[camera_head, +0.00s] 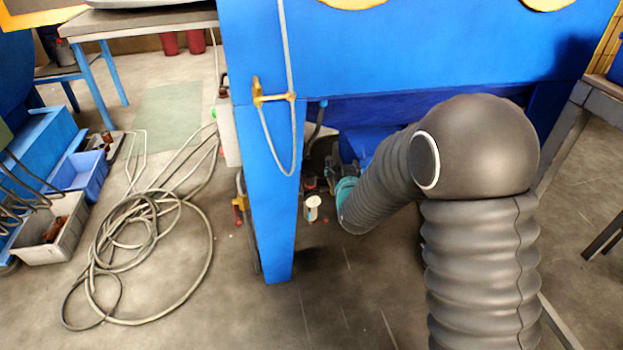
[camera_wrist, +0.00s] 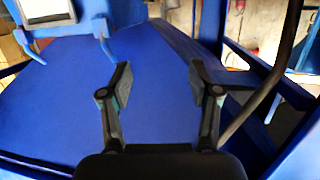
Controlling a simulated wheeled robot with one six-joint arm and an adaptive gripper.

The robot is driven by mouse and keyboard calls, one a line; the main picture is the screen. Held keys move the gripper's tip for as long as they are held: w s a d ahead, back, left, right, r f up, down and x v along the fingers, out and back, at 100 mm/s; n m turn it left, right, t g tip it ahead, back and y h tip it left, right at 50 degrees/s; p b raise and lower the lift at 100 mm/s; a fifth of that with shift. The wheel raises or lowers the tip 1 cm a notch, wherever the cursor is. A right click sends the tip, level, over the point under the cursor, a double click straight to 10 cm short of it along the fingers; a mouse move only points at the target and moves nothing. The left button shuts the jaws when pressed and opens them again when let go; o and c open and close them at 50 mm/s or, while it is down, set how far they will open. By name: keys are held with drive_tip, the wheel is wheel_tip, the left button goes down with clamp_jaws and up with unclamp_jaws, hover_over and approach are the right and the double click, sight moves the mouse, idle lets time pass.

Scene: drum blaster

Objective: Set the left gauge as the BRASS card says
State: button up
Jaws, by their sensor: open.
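My gripper (camera_wrist: 160,76) is open and empty in the wrist view, its two black fingers spread apart. A broad blue surface (camera_wrist: 150,118) lies beyond the fingers. A pale card or plate (camera_wrist: 42,9) in a blue holder is cut off at the top left; no writing on it can be read. In the head view my dark sleeved arm reaches down and left towards the underside of the blue machine (camera_head: 400,45), and the fingers cannot be made out there. I cannot identify the left gauge or the BRASS card in either view.
A blue leg (camera_head: 268,195) with a yellow fitting (camera_head: 270,97) stands left of my arm. A coiled hose (camera_head: 150,240) lies on the floor. A grey crate (camera_head: 50,232) stands at the left. A dark cable (camera_wrist: 270,85) hangs right of my fingers.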

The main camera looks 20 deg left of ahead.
drive_tip(key=n+t+y+b, duration=0.1)
drive_tip(key=t+y, duration=0.1)
approach(311, 179)
drive_tip(key=x, duration=0.4)
drive_tip(key=shift+w, duration=0.1)
drive_tip(key=shift+b+x, duration=0.3)
drive_tip(key=shift+x, duration=3.4)
drive_tip(key=shift+a+f, duration=0.1)
drive_tip(key=c, duration=1.2)
